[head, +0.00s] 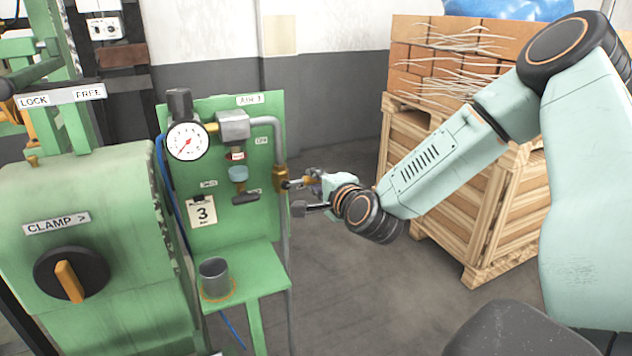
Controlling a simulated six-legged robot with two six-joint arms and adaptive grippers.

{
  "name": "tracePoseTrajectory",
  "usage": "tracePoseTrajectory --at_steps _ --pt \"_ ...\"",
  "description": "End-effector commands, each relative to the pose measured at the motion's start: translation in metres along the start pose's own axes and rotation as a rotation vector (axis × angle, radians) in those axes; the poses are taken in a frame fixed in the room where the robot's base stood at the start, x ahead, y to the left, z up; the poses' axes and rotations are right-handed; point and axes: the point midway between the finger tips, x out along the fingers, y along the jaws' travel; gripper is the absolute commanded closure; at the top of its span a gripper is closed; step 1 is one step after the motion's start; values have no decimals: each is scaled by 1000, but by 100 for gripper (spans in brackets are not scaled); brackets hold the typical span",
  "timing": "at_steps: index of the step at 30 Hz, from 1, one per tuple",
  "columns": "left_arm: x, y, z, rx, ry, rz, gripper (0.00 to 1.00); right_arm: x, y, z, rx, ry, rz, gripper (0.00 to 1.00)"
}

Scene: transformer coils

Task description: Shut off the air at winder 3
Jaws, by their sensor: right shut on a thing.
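The air panel (262,222) is a green upright plate at the middle left. It carries a round white gauge (187,141) with a red needle, a grey regulator block (234,125) and a card reading 3 (202,212). A brass valve (280,178) sits on the grey pipe at the panel's right edge. My right gripper (296,196) reaches in from the right and is shut at this valve, on what looks like its handle. The fingers and their small size hide most of the handle, so its angle is unclear. My left gripper is out of view.
A green machine with a CLAMP knob (72,274) stands at the left. A grey cup (214,275) rests on the green shelf (262,282) below the panel. A wooden crate (455,190) with bricks stands behind my right arm. The floor between is clear.

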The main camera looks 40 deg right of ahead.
Motion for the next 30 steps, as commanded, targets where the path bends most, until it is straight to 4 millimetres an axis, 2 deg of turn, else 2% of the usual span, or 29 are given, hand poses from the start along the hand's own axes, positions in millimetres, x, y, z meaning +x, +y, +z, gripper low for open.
tracePoseTrajectory --at_steps 1,2,10,21,30 --pt "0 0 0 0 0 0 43 0 1 0 2 -1 2 100" --pt "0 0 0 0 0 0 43 0 1 0 2 -1 2 81" --pt "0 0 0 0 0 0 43 0 1 0 1 0 2 59" --pt "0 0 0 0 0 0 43 -1 -4 0 2 1 0 59" --pt "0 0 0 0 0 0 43 -8 -43 0 6 1 -5 59"
